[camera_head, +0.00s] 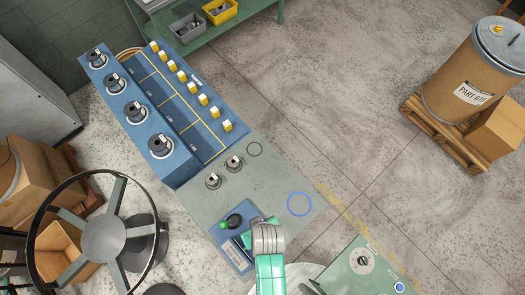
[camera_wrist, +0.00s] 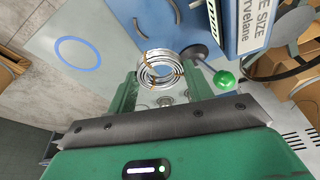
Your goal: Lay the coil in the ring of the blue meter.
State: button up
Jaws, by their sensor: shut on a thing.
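The coil (camera_wrist: 172,78), several turns of shiny wire with copper-coloured ties, is between my gripper's fingers in the wrist view. My gripper (camera_wrist: 158,88) is shut on it. In the head view my gripper (camera_head: 250,232) is at the lower middle, over the blue plate (camera_head: 231,251) with the green-knobbed lever; the coil cannot be made out there. A blue ring (camera_head: 299,216) is marked flat on the grey bench top, right of my gripper. It also shows, empty, at the left of the wrist view (camera_wrist: 78,69). I cannot tell which fixture is the blue meter.
The lever's green ball (camera_wrist: 224,79) stands close right of the coil. A blue console (camera_head: 160,110) with knobs stands beyond. The bench around the blue ring is clear.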

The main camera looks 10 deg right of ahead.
jog(key=shift+s+d+f+n, duration=0.15)
jog(key=shift+s+n, duration=0.45)
jog(key=shift+s, duration=0.5)
notch_tip(320, 180, down, 5)
jog(key=b, duration=0.5)
jog(key=shift+p, duration=0.4)
jog(key=shift+f+b, duration=0.9)
jog(key=shift+f, duration=0.6)
jog(key=o, duration=1.2)
